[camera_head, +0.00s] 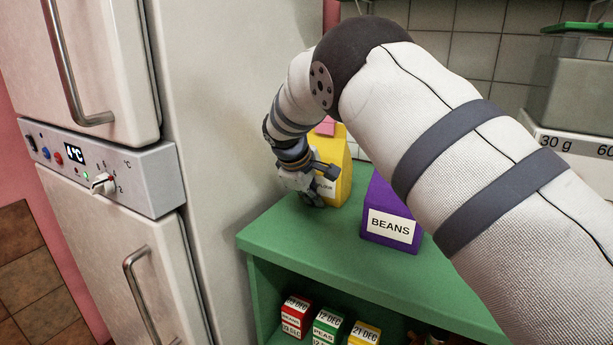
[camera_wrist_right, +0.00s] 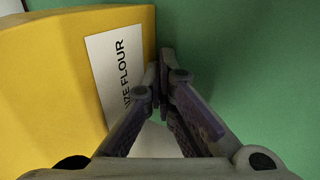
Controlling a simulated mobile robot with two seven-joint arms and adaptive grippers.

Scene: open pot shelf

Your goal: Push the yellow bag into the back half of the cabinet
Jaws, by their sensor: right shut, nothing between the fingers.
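The yellow bag (camera_head: 342,180), with a white label, stands on top of the green cabinet (camera_head: 300,240). My right gripper (camera_head: 320,196) is at its front left side and hides part of it. In the right wrist view the yellow bag (camera_wrist_right: 50,80) fills the left side, with a label reading "IZE FLOUR", partly cut off by a finger. My right gripper's fingertips (camera_wrist_right: 163,58) are together and empty, close beside the label; I cannot tell whether they touch the bag. My left gripper is not in view.
A purple bag (camera_head: 391,215) labelled BEANS stands right of the yellow bag. A pink piece (camera_head: 325,126) shows behind the gripper wrist. The fridge (camera_head: 215,120) borders the cabinet at left. Small labelled boxes (camera_head: 328,324) stand on the shelf below. The front of the green top is clear.

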